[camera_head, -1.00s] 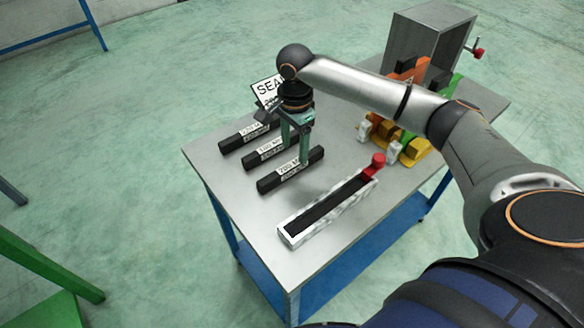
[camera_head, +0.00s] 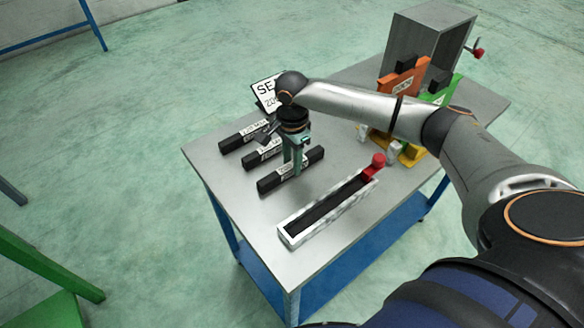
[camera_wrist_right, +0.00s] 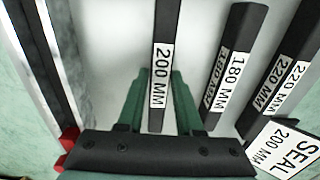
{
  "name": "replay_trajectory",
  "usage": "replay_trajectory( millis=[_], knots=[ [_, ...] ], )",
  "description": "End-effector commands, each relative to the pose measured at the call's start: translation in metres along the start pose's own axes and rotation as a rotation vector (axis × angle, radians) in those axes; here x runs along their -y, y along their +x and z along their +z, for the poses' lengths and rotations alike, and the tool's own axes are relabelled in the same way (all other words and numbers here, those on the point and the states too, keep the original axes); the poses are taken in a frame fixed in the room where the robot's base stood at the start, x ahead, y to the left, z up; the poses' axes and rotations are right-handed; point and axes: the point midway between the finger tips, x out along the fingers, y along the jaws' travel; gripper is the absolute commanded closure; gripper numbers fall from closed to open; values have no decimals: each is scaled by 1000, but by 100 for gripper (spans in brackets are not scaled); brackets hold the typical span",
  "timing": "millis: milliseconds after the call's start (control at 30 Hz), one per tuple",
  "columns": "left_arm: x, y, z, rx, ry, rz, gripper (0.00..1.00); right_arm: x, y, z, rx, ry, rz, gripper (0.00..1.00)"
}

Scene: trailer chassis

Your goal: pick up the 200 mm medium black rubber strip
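The 200 mm black rubber strip (camera_head: 274,181) is the nearest of the three strips on the metal table and has a white label. In the right wrist view the strip (camera_wrist_right: 163,60) runs lengthwise between the two green fingers, its "200 MM" label facing up. My right gripper (camera_head: 294,167) points down at the strip. In the wrist view my right gripper (camera_wrist_right: 160,95) is open, with one finger on each side of the strip and a gap to it. The head view does not show clearly how far the fingertips are above the table. My left gripper is not in view.
The 180 mm strip (camera_wrist_right: 232,60) and 220 mm strip (camera_wrist_right: 285,75) lie close beside it. A "SEAL 200 MM" sign (camera_head: 266,91) stands behind. A long slotted fixture (camera_head: 325,212) with a red knob (camera_head: 378,160) lies in front. Colored holders (camera_head: 405,80) and a metal box (camera_head: 425,40) are farther right.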

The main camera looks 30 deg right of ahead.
Motion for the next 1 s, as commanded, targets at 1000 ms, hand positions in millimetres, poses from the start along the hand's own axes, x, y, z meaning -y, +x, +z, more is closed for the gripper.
replay_trajectory(
  millis=[1000],
  knots=[
    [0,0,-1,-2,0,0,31,0,-10,0,0,0,-1,100]
  ],
)
